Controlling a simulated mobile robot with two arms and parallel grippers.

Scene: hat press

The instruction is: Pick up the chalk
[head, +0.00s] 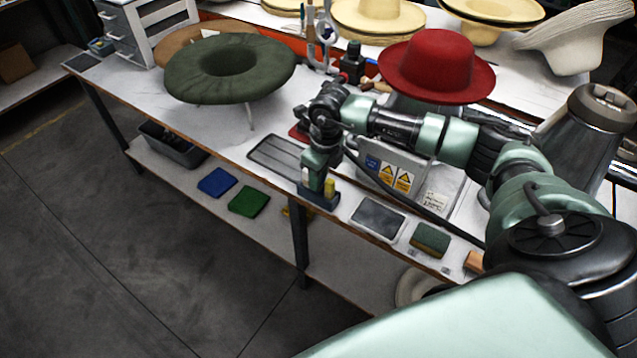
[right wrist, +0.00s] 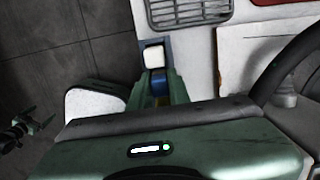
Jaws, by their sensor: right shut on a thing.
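My right gripper (head: 317,181) points down over a small dark-blue holder (head: 322,200) at the table's front edge. The holder has a white piece of chalk (head: 305,176) at its left and a yellow one (head: 330,187) at its right. In the right wrist view, the white piece (right wrist: 153,56) shows beyond the fingertips. My right gripper (right wrist: 158,92) is shut on a blue piece of chalk (right wrist: 160,83) between these two, mostly hidden by the fingers. The chalk is still at the holder. My left gripper is not seen in the head view.
A slotted grey mat (head: 276,158) lies left of the holder. A dark pad (head: 378,219) and a green-brown block (head: 430,239) lie right of it. A green hat (head: 265,75) and a red hat (head: 436,62) stand behind. The lower shelf holds blue (head: 217,182) and green (head: 248,201) pieces.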

